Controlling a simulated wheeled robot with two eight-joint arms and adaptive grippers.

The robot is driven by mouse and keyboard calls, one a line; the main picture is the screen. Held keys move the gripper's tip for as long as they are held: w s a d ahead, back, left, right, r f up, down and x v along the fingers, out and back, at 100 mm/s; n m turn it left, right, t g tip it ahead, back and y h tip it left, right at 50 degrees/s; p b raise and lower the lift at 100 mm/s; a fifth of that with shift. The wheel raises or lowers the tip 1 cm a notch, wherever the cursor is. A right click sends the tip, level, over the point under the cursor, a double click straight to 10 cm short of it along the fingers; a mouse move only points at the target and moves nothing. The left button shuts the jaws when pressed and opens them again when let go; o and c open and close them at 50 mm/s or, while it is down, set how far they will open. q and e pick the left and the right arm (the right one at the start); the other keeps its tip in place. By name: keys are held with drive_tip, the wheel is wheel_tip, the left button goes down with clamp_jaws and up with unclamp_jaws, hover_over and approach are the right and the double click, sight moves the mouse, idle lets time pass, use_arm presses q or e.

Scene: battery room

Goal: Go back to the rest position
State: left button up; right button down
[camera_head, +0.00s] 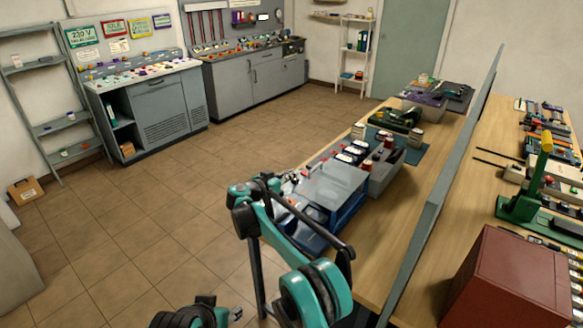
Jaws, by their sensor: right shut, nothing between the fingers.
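My right arm rises from the bottom middle, with teal and dark joints, and bends at the wrist beside the left edge of the workbench (455,155). My right gripper (289,180) is small in the view, shut and empty. It appears in front of a grey-topped blue container (335,187) on the bench; I cannot tell whether they touch. Part of my left arm shows at the bottom edge, with what looks like its gripper (235,313) at the tip. Its finger state is unclear.
A grey upright panel (440,200) divides the bench. A grey bin (385,180) with bottles stands near the arm. A dark red box (512,278) and a green tool (520,205) stand right of the panel. The tiled floor (150,220) is open at left.

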drive_tip(key=d+r+n+t+y, duration=0.1)
drive_tip(key=d+r+t, duration=0.15)
drive_tip(key=r, duration=0.55)
drive_tip(key=d+r+t+y, duration=0.2)
drive_tip(key=r+t, duration=0.1)
drive_tip(key=r, duration=0.6)
drive_tip(key=s+d+r+n+y+b, duration=0.1)
drive_tip(key=s+d+r+n+y, duration=0.1)
drive_tip(key=s+r+n+y, duration=0.55)
drive_tip(key=s+d+f+g, duration=0.3)
drive_tip(key=s+d+f, duration=0.2)
drive_tip(key=s+f, duration=0.4)
drive_tip(key=s+d+f+m+g+h, duration=0.1)
drive_tip(key=s+d+f+g, duration=0.3)
drive_tip(key=s+f, duration=0.6)
drive_tip(key=s+d+f+m+g+b, duration=0.1)
drive_tip(key=s+d+f+g, duration=0.3)
drive_tip(key=s, duration=1.8)
drive_tip(key=d+f, duration=0.4)
drive_tip(key=f, duration=0.2)
drive_tip(key=shift+s+f+h, duration=0.15)
drive_tip(key=shift+s+h, duration=0.15)
drive_tip(key=shift+h, duration=0.05)
drive_tip(key=shift+m, duration=0.25)
